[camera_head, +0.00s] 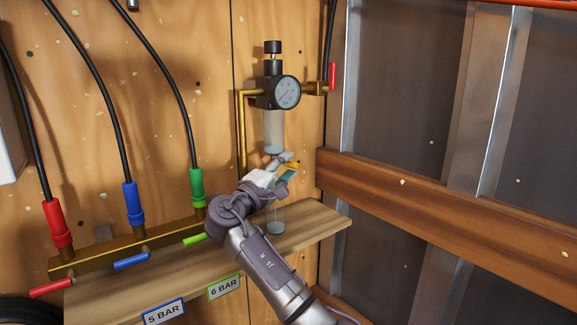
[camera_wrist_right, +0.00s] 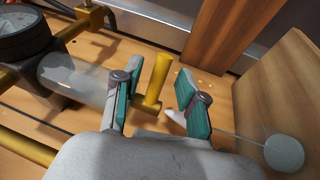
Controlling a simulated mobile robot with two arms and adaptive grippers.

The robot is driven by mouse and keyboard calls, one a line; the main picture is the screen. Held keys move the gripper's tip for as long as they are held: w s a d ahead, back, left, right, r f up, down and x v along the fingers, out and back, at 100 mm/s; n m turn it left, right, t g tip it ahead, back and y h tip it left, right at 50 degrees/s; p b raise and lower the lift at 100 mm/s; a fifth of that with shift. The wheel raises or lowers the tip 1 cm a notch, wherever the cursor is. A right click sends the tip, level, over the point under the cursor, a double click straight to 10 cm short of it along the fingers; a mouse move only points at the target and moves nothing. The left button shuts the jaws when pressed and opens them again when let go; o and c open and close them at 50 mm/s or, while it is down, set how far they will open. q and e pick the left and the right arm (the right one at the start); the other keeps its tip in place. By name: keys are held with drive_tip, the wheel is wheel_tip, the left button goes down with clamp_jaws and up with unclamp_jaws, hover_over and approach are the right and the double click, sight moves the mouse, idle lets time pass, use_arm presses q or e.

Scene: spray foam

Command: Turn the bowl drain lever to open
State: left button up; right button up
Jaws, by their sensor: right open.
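The bowl drain lever (camera_wrist_right: 157,80) is a short yellow handle below the clear bowl (camera_head: 273,128) of the regulator. In the right wrist view it stands between the two teal-padded fingers of my right gripper (camera_wrist_right: 156,88). The fingers are open on either side, with a visible gap to the lever. In the head view my right gripper (camera_head: 290,166) is just under the bowl, and only a bit of yellow shows between its fingers. My left gripper is not in view.
The black regulator has a round gauge (camera_head: 287,92). A small clear container (camera_head: 276,222) stands on the wooden shelf (camera_head: 325,222) below. Red, blue and green hose fittings (camera_head: 131,205) and valve levers sit at the left. A wooden beam (camera_head: 440,195) runs along the right wall.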

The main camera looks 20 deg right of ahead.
drive_tip(key=v, duration=1)
drive_tip(key=shift+s+a, duration=0.2)
drive_tip(key=shift+a, duration=0.05)
drive_tip(key=shift+f, duration=0.1)
